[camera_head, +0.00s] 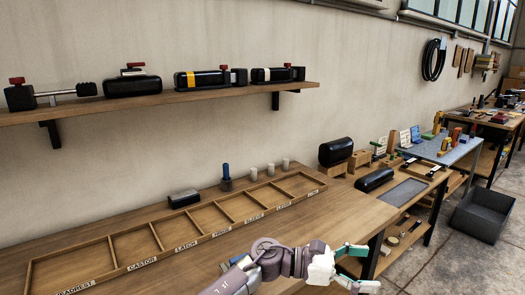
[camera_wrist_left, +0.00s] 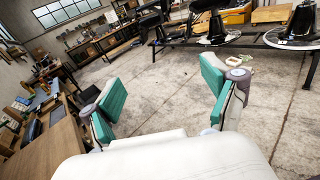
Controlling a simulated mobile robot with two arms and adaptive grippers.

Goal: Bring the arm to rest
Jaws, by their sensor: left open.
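My left arm (camera_head: 275,259) comes in at the bottom of the head view and reaches to the right, past the front right corner of the near workbench. My left gripper (camera_head: 356,267), with green finger pads and a white body, is open and empty beside that corner. My right gripper does not show in either view.
A wooden divided tray (camera_head: 150,258) with labelled compartments lies on the near workbench (camera_head: 340,220). A wall shelf (camera_head: 160,102) holds several dark parts. A second bench (camera_head: 425,190) with tools stands at right, a dark bin (camera_head: 483,213) on the floor. The concrete floor (camera_wrist_left: 160,75) is open.

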